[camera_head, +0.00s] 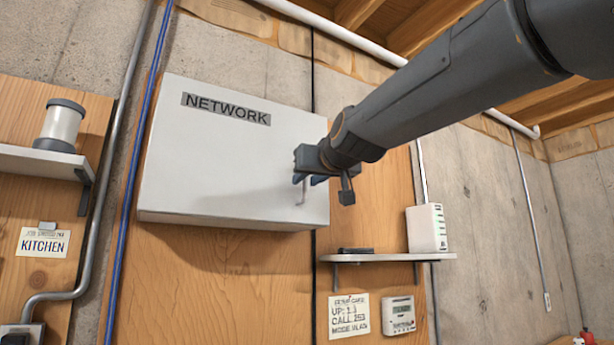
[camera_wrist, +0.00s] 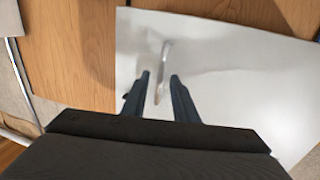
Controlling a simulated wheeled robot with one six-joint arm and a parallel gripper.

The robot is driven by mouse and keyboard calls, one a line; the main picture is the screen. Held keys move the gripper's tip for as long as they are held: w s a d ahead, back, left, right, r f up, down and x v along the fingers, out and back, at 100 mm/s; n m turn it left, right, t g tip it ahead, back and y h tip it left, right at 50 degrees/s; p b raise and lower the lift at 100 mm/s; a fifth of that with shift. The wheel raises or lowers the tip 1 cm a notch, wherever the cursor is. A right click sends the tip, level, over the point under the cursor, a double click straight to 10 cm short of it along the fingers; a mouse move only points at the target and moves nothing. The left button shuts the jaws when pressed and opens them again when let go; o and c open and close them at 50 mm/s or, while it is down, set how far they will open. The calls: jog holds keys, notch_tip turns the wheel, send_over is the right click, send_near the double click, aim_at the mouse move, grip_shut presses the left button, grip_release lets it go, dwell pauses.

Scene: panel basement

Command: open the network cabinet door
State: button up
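The network cabinet (camera_head: 230,155) is a white box with a dark "NETWORK" label, mounted on the wooden wall panel. Its door looks shut. A slim metal handle (camera_head: 304,190) stands near the door's right edge. My gripper (camera_head: 322,180) is in front of that edge, at the handle. In the wrist view, the handle (camera_wrist: 162,72) runs lengthwise between the two fingers of my gripper (camera_wrist: 160,80). The fingers are apart, with a gap on each side of the handle. The white door (camera_wrist: 240,80) fills the area behind them.
A small shelf (camera_head: 375,257) with a white device (camera_head: 427,228) is below right of the cabinet. A grey conduit (camera_head: 120,150) and a blue cable (camera_head: 140,150) run up the wall to the left. A left shelf (camera_head: 40,160) holds a canister (camera_head: 62,125).

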jog(key=shift+w+a, duration=0.1)
jog(key=shift+w, duration=0.15)
grip_shut()
dwell(1.4)
